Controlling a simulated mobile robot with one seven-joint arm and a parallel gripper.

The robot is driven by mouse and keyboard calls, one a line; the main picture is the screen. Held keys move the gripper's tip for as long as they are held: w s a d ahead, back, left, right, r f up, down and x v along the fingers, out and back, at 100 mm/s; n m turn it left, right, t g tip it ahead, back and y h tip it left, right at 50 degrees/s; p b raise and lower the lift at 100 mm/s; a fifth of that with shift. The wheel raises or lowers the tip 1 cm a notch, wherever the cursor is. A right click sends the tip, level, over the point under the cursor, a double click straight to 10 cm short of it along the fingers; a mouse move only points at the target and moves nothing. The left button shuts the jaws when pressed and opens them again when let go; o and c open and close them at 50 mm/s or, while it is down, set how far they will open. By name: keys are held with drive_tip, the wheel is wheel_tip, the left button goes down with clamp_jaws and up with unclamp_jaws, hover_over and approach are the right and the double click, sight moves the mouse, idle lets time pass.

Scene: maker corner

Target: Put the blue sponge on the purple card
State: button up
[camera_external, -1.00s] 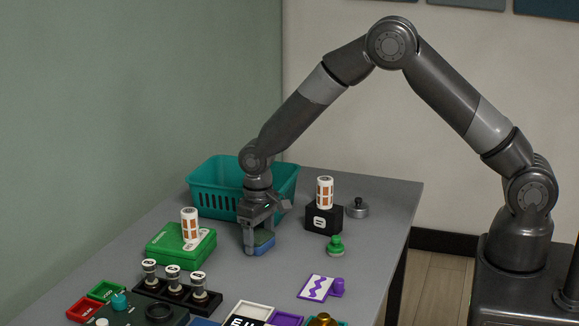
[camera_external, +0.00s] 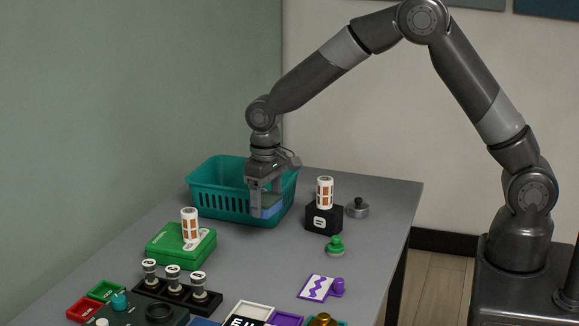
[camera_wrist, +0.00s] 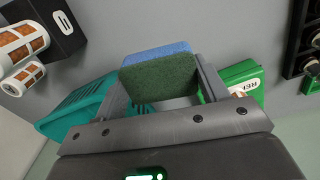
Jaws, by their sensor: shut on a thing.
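The blue sponge (camera_external: 268,207), with a dark green scouring side (camera_wrist: 160,80), is held between the fingers of my gripper (camera_external: 264,204). My gripper is shut on it, above the table and in front of the teal basket. In the wrist view the sponge shows between both fingers of my gripper (camera_wrist: 160,82). A white card with a purple wavy line and a purple knob (camera_external: 319,287) lies on the table at the front right, apart from the sponge. I take it to be the purple card, but cannot be sure.
The teal basket (camera_external: 215,194) stands just behind my gripper. A green box (camera_external: 170,246) is to its left, a black block (camera_external: 322,220) to its right. A green knob (camera_external: 335,246) and grey lidded weight (camera_external: 357,208) stand at right. Table (camera_external: 275,262) is clear between them.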

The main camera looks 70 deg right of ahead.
drive_tip(key=s+r+n, duration=0.1)
drive_tip(key=s+n, duration=0.1)
drive_tip(key=s, duration=1.5)
hover_over(310, 285)
wheel_tip(310, 285, down, 7)
drive_tip(key=shift+a+r, duration=0.1)
drive_tip(key=shift+f, duration=1.95)
drive_tip(key=shift+f, duration=0.1)
drive_tip(key=o, duration=0.9)
drive_tip(key=shift+o, duration=0.2)
